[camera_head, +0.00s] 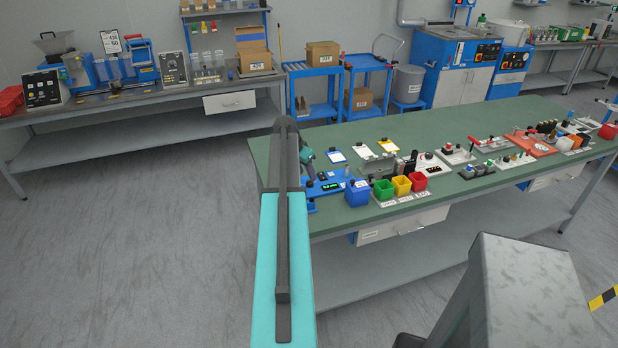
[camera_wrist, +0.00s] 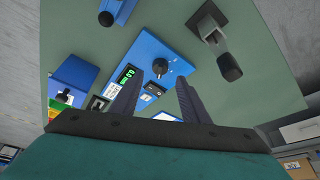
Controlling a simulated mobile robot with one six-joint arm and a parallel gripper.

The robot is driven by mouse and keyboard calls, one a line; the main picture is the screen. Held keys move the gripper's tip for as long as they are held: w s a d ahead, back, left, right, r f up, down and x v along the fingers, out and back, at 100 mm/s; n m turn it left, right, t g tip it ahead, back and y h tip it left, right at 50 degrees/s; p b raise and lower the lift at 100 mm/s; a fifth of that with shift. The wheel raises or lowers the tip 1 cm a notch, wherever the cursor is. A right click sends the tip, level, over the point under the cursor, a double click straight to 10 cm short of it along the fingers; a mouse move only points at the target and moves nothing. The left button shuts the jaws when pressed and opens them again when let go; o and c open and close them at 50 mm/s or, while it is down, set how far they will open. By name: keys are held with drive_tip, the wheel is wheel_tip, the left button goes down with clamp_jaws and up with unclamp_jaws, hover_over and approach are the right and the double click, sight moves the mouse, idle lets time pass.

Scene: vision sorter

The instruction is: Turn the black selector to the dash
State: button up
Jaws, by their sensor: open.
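The black selector (camera_wrist: 160,67) is a round knob on the face of a blue box (camera_wrist: 150,55) in the wrist view. The box also carries a green-lit display (camera_wrist: 127,76). My gripper (camera_wrist: 159,79) is open, with its two dark fingers apart. The selector appears between the fingertips in the picture; I cannot tell how far beyond them it is. The dash mark and the pointer direction are too small to read. In the head view the blue box (camera_head: 327,188) sits at the left end of the green bench, partly hidden behind my arm.
A black-handled lever (camera_wrist: 229,66) stands right of the box in the wrist view, and another black-ended part (camera_wrist: 108,17) is at the upper left. In the head view a blue bin (camera_head: 357,194) stands close right of the box. Bare green bench (camera_head: 345,219) lies in front.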

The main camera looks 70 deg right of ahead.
sight(310, 183)
drive_tip(key=shift+p+x, duration=0.45)
drive_tip(key=shift+x, duration=1.75)
drive_tip(key=shift+c, duration=0.3)
drive_tip(key=c, duration=1)
drive_tip(key=shift+o, duration=0.2)
drive_tip(key=shift+s+n+b, duration=0.1)
drive_tip(key=shift+n+b, duration=0.25)
drive_tip(key=shift+n, duration=0.15)
drive_tip(key=n+t+b, duration=0.2)
drive_tip(key=n, duration=0.2)
drive_tip(key=shift+s, duration=0.1)
drive_tip(key=n+t+b, duration=0.1)
drive_tip(key=n, duration=0.2)
drive_tip(key=n+t+b, duration=0.1)
drive_tip(key=n, duration=0.2)
drive_tip(key=shift+s+d+n+y, duration=0.1)
drive_tip(key=shift+s+n+y, duration=0.05)
drive_tip(key=shift+n+y, duration=0.2)
